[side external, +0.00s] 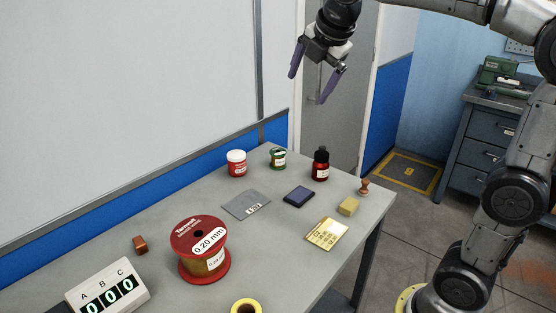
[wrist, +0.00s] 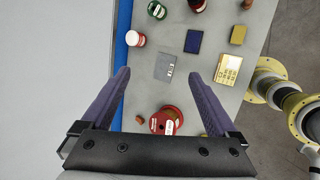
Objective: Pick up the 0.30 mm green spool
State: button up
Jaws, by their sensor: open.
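A small green spool (side external: 278,157) with a pale label stands upright near the back edge of the table, between a red-and-white jar and a dark bottle; its label is too small to read. In the wrist view the green spool (wrist: 157,10) is at the top edge, beyond my fingertips. My gripper (side external: 309,88) is open and empty, high above the back of the table and well clear of the spool. Both fingers of my gripper (wrist: 160,73) show spread apart in the wrist view, with nothing between them but the table far below.
A red-and-white jar (side external: 236,163) stands left of the spool and a dark red bottle (side external: 320,164) right of it. A large red spool marked 0.20 mm (side external: 204,250) stands nearer the front. A grey plate (side external: 246,204), blue pad (side external: 298,196) and yellow card (side external: 327,234) lie mid-table.

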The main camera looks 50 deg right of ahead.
jog(key=w+d+f+n+g, duration=0.1)
jog(key=w+d+f+n, duration=0.25)
jog(key=w, duration=0.65)
jog(key=g+h, duration=0.2)
send_over(277, 152)
jog(key=s+a, duration=0.2)
jog(key=a, duration=0.4)
notch_tip(277, 152, down, 13)
jog(key=shift+n+g+y, duration=0.35)
jog(key=shift+g+y, duration=0.05)
jog(key=shift+g, duration=0.2)
jog(key=x, duration=1.4)
jog(key=shift+s+a+f, duration=0.15)
jog(key=shift+s+f, duration=0.1)
jog(key=shift+s, duration=0.1)
jog(key=shift+x, duration=3.1)
grip_shut()
jog(key=shift+r, duration=0.2)
